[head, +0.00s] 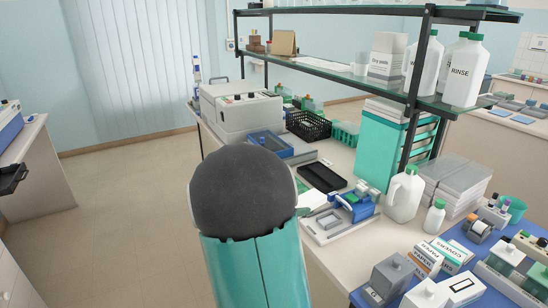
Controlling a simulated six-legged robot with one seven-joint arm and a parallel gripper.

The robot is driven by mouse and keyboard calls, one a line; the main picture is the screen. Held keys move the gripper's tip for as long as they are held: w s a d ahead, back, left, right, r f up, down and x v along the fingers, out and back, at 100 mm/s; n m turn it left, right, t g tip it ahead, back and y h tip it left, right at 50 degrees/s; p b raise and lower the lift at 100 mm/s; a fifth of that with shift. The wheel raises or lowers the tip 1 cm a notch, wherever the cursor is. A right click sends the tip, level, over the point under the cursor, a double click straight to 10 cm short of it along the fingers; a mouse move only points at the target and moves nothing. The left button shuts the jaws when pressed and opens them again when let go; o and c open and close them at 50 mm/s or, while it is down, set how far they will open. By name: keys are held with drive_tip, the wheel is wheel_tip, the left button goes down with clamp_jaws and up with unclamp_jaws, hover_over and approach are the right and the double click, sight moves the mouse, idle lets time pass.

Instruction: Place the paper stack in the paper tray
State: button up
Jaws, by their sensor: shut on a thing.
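My gripper is out of view; my teal arm with its dark grey rounded joint fills the lower middle and hides part of the bench. I cannot tell which thing is the task's paper stack. A pile of flat grey sheets or boxes (456,178) sits on the bench at the right, behind the white jug. I cannot tell for sure which thing is the paper tray: a shallow black tray (322,177) lies on the bench mid-picture, and a teal slotted rack (381,150) stands to its right.
A white jug (404,196) and small bottle (434,217) stand right of a blue-and-white device (342,215). A blue mat (362,297) holds boxes at the lower right. A dark-framed shelf (330,54) spans above the bench. Floor (120,210) is clear at left.

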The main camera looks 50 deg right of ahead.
drive_tip(key=s+d+r+m+g, duration=0.1)
drive_tip(key=s+d+m+g, duration=0.15)
drive_tip(key=s, duration=0.25)
hover_over(353, 257)
drive_tip(key=shift+n, duration=0.35)
drive_tip(key=f, duration=0.8)
drive_tip(key=shift+w+f, duration=0.3)
drive_tip(key=shift+w, duration=0.05)
drive_tip(key=shift+s+f+t+y, duration=0.2)
drive_tip(key=shift+f+t+y, duration=0.05)
drive_tip(key=shift+f+y, duration=0.1)
drive_tip(key=shift+s+f, duration=0.2)
drive_tip(key=shift+f, duration=1.5)
drive_tip(key=shift+f, duration=0.15)
drive_tip(key=o, duration=1)
drive_tip(key=shift+o, duration=0.2)
